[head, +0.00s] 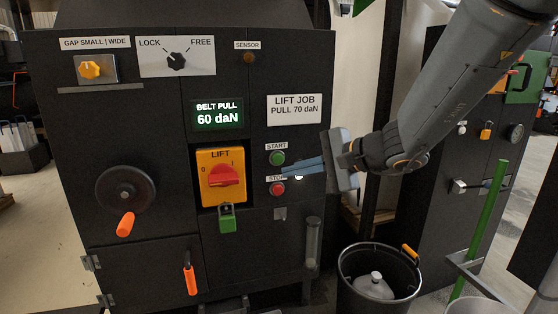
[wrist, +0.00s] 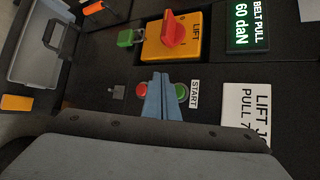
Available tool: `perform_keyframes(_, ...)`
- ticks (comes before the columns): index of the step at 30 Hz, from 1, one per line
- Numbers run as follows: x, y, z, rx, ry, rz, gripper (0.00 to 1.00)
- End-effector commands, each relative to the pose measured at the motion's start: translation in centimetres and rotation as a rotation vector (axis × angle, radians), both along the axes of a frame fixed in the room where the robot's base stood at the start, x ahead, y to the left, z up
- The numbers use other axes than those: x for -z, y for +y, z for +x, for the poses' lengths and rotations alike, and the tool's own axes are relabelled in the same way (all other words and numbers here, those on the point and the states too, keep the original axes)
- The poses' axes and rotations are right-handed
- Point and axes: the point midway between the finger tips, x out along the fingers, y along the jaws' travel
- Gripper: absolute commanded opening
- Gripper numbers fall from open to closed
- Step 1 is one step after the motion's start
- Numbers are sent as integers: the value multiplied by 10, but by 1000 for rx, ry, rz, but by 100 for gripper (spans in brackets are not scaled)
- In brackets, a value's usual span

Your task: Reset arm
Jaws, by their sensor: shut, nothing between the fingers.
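My arm reaches in from the upper right in the head view. My gripper (head: 284,171) is shut and empty, with its blue fingers together, close in front of the black panel at the start and stop buttons. The green start button (head: 277,158) is just above the fingertips and the red stop button (head: 277,189) just below. In the wrist view the fingers (wrist: 160,78) lie between the red button (wrist: 141,90) and the green button (wrist: 181,91). I cannot tell whether the fingertips touch the panel.
Left of the buttons is the yellow lift switch (head: 221,176) with a red knob and a green padlock (head: 228,219). The display (head: 217,117) reads 60 daN. A handwheel (head: 126,190) sticks out at left. A black bin (head: 346,264) stands below my arm, a green post (head: 480,230) at right.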

Motion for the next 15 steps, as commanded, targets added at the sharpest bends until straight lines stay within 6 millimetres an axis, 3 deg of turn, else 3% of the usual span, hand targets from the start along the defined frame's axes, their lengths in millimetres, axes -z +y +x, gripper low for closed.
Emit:
perform_keyframes(5,40,-1,-36,-89,66,-136,0)
perform_keyframes(8,79,-11,-73,-183,125,-284,0)
perform_keyframes(15,153,-63,-153,-419,203,-673,0)
